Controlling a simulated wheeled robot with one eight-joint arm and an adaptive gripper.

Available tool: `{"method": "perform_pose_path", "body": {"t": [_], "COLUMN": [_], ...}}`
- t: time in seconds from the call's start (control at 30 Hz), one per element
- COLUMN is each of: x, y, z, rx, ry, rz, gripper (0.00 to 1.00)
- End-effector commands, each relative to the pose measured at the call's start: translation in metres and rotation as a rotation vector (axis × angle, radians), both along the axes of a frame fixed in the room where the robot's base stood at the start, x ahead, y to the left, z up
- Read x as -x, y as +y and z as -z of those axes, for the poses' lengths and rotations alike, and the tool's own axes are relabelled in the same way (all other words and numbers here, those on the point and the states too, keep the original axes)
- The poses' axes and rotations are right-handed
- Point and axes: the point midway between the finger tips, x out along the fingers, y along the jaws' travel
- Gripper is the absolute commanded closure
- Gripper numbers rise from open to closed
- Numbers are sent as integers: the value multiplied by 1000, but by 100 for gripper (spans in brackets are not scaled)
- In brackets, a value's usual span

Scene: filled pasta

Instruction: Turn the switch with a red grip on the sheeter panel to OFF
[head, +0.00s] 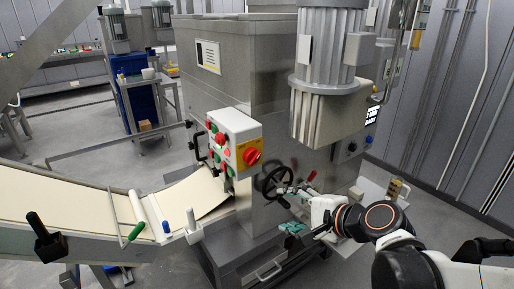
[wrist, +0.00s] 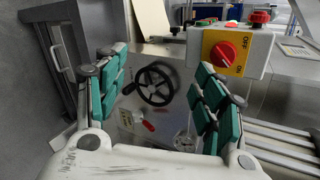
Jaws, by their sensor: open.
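The switch's red grip (head: 251,157) sits on a yellow plate on the end of the white sheeter panel (head: 233,124). In the wrist view the red grip (wrist: 224,53) shows at the upper right, on its yellow plate (wrist: 239,41) with dark lettering too small to read surely. My gripper (head: 294,210) is below and to the right of the panel in the head view, apart from it. In the wrist view my gripper (wrist: 162,84) has its green-padded fingers spread wide, with nothing between them. The switch appears beyond the right finger.
A black handwheel (head: 276,183) and a red-handled lever (head: 311,176) are on the machine near my gripper. A large ribbed motor (head: 325,75) hangs above. Green and red buttons (head: 219,139) are on the panel's side. A conveyor (head: 80,205) runs left.

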Motion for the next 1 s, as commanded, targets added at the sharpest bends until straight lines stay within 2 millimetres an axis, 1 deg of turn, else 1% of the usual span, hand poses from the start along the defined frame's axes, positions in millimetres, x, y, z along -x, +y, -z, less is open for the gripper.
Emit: {"method": "perform_pose_path", "body": {"t": [0.03, 0.2, 0.3, 0.4, 0.5, 0.6, 0.77, 0.87, 1.0], "x": [-11, -36, -47, -54, -58, -60, -66, -75, -95], "y": [3, 8, 7, 4, 1, -2, 2, 9, 26], "z": [-5, -17, -24, -28, -31, -33, -34, -34, -32], "rx": [-108, -492, -702, -873, -999, -1074, -1111, -1109, -1109], "ry": [22, 115, 173, 224, 263, 287, 301, 301, 302], "rz": [39, 153, 203, 235, 254, 264, 266, 266, 264], "gripper": [36, 36, 36, 36, 36, 36, 36, 36, 36]}}
